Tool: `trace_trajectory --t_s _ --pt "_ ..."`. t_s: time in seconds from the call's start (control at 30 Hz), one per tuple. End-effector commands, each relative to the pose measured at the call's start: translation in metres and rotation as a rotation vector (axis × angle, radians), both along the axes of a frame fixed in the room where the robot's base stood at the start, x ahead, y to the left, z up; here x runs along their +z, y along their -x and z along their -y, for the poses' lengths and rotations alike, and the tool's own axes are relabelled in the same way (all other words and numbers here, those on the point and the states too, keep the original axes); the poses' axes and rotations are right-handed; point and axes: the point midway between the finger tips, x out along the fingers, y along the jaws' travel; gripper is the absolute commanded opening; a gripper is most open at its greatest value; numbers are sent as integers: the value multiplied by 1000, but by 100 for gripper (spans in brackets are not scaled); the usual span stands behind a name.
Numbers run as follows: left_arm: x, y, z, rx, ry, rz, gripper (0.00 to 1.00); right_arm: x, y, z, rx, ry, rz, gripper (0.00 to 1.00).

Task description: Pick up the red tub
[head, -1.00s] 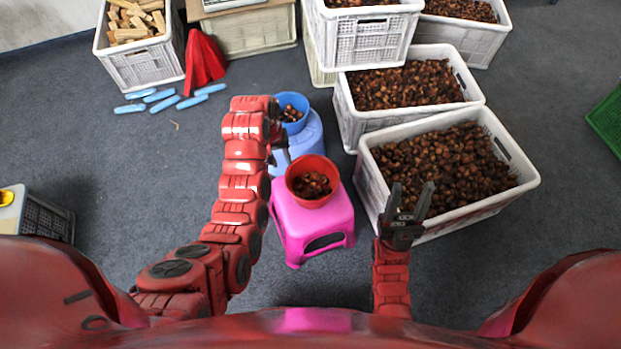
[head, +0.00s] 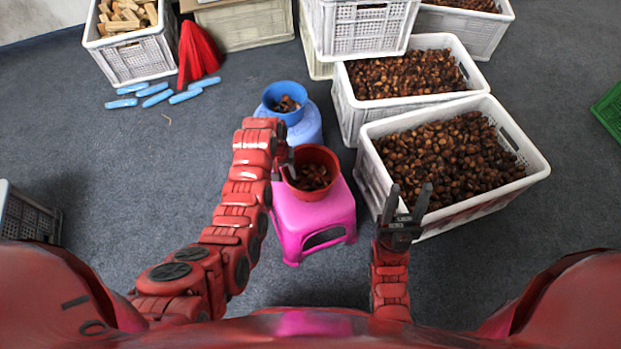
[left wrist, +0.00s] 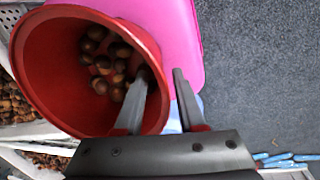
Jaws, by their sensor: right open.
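The red tub (head: 318,157), holding some chestnuts, stands on the pink stool (head: 318,212) in the middle of the head view. It also fills the left of the left wrist view (left wrist: 45,65). My left gripper (head: 287,162) is at the tub's left rim. In the left wrist view its fingers (left wrist: 164,80) straddle the tub wall, one inside and one outside. They are apart, with a gap showing between the outer finger and the wall. My right gripper (head: 407,200) is open and empty, in front of the large chestnut crate.
A blue tub (head: 285,100) with chestnuts stands on a blue stool (head: 307,125) just behind. White crates of chestnuts (head: 530,165) stand to the right. A crate of wood blocks (head: 130,65), a red cone-like object (head: 200,55) and blue pieces (head: 155,98) lie back left.

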Motion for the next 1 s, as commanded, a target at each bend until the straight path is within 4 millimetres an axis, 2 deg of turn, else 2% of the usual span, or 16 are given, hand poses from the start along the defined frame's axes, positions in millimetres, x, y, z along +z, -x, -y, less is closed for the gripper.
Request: trace_trajectory --t_s 0.03,0.13,0.4,0.6,1.0 --pt "-14 2 1 -1 0 -5 39 -8 0 0 0 0 0 50" --pt "-28 2 2 -1 -1 -7 39 -12 0 0 0 0 0 50" --pt "-31 1 3 0 0 -2 37 -11 0 0 0 0 0 50" --pt "-31 1 3 0 -1 -2 1 -11 0 0 0 0 0 50" --pt "-31 1 3 0 -1 -3 0 -11 0 0 0 0 0 50"
